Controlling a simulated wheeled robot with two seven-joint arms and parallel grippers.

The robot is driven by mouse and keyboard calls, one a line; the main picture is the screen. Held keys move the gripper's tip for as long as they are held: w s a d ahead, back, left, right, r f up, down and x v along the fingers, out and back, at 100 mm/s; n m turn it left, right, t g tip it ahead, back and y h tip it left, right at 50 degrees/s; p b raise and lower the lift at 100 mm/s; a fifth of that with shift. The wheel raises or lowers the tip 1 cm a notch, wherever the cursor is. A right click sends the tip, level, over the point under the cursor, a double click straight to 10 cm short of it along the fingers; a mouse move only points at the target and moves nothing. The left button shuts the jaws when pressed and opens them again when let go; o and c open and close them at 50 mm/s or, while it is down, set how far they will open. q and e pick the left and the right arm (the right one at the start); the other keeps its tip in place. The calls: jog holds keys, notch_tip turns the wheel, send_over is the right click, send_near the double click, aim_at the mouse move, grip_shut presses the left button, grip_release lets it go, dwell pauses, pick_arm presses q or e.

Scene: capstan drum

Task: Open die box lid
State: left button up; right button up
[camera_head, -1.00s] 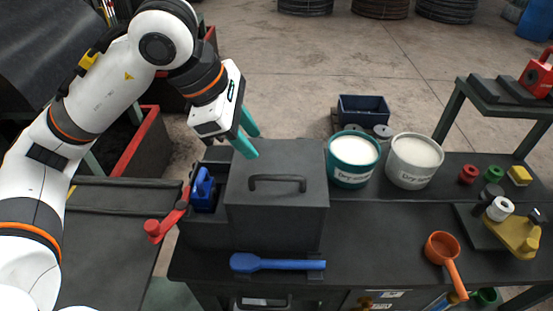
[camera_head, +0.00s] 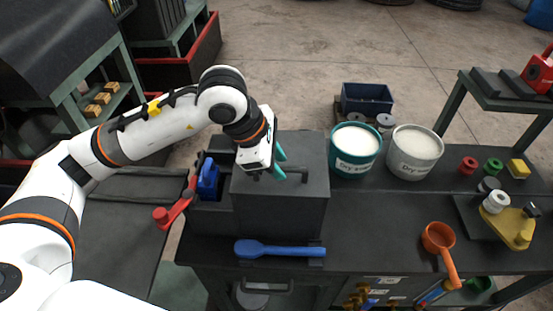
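The die box (camera_head: 281,219) is a dark grey box on the black bench, and its lid (camera_head: 312,152) lies closed on top. The lid's dark bar handle (camera_head: 300,171) is partly hidden behind my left gripper. My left gripper (camera_head: 280,162) has its teal fingertips apart, so it is open. It is over the lid at the handle's left part; I cannot tell whether a finger touches the handle. My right gripper is not in view.
A blue scoop (camera_head: 279,249) lies in front of the box. A red lever (camera_head: 172,211) and a blue part (camera_head: 208,180) are at its left. Tubs labelled Dry Cream (camera_head: 355,152) stand to its right. An orange ladle (camera_head: 439,240) lies farther right.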

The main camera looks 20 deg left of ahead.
pick_arm(q)
grip_shut()
jog(key=shift+r, duration=0.1)
